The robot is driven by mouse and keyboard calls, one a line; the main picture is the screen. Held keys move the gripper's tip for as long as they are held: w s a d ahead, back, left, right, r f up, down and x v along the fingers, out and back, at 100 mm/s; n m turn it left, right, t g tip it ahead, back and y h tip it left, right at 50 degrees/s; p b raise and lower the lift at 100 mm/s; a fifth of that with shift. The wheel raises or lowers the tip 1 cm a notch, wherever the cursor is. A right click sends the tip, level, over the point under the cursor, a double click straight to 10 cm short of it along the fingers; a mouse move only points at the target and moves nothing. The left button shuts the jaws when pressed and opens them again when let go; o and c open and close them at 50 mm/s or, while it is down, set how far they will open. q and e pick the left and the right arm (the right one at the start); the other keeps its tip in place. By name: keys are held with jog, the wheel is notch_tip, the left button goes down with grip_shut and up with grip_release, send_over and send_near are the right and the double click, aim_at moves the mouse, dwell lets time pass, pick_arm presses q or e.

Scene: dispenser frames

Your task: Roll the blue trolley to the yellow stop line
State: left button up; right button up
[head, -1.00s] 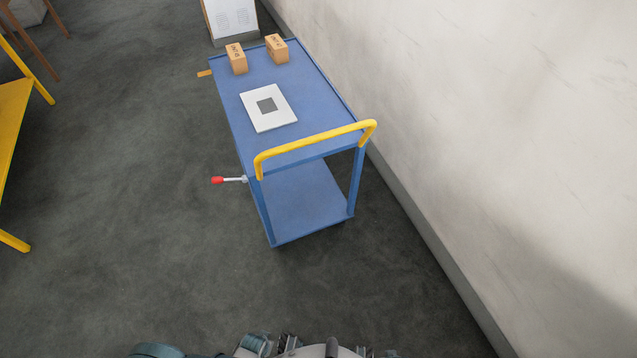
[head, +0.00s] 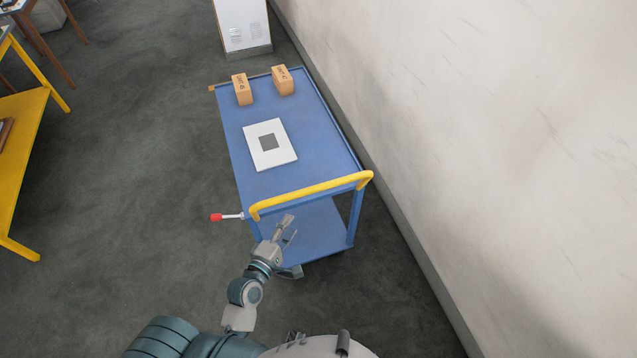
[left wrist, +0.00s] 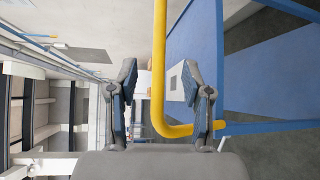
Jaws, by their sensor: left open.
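The blue trolley (head: 225,130) stands beside the wall, with a yellow push handle (head: 310,193) at its near end. A lever with a red knob (head: 216,217) sticks out from its left side. My left gripper (head: 289,228) is open just in front of the near end, close to the handle's left part. In the left wrist view the yellow handle (left wrist: 159,60) shows between or just beyond the open fingers (left wrist: 166,90); I cannot tell its depth. My right gripper is not in view. I see no yellow stop line.
Two small cartons (head: 242,90) and a white plate with a grey square (head: 270,157) lie on the trolley top. A white panel (head: 243,25) stands beyond the trolley. A pale wall (head: 480,130) runs along the right. A yellow table (head: 20,150) is at the left, with bare floor between.

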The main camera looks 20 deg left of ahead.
aim_at(315, 192)
pick_arm(q)
jog(key=x, duration=1.5)
jog(key=shift+w+d, duration=0.2)
jog(key=shift+d, duration=0.25)
jog(key=shift+w+a+f, duration=0.15)
jog(key=shift+w+a, duration=0.15)
jog(key=shift+w, duration=0.1)
jog(key=shift+a, duration=0.2)
jog(key=shift+d, duration=0.25)
grip_shut()
